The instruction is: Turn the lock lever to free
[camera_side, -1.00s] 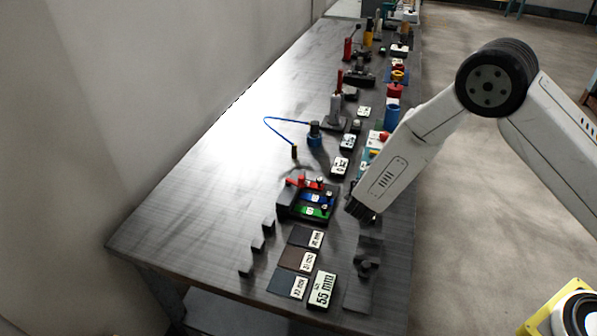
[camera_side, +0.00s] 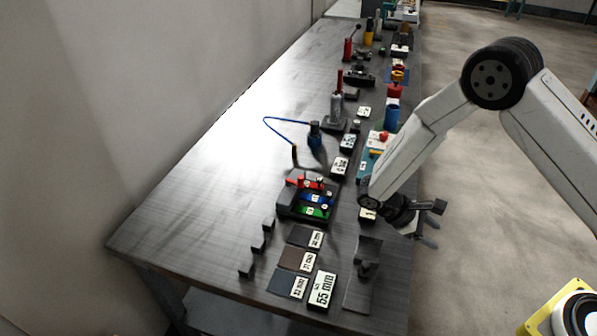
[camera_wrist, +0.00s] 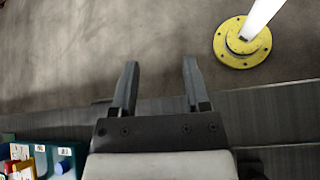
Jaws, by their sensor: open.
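My gripper (camera_side: 434,225) is open and empty. In the side view it sticks out sideways past the table's right edge, pointing right. In the wrist view its two fingers (camera_wrist: 160,66) are apart, with bare floor beyond them. I cannot tell for sure which part is the lock lever. A block with red, blue and green rows (camera_side: 312,198) and small labels lies left of my gripper, apart from it. Farther back stands a grey device with an upright red handle (camera_side: 340,82), and a red post with a slanting dark lever (camera_side: 349,47).
Labelled plates (camera_side: 322,288) lie at the table's near end. A teal tray (camera_wrist: 44,152) with coloured parts shows at lower left in the wrist view. A yellow round floor base (camera_wrist: 232,55) carries a white post.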

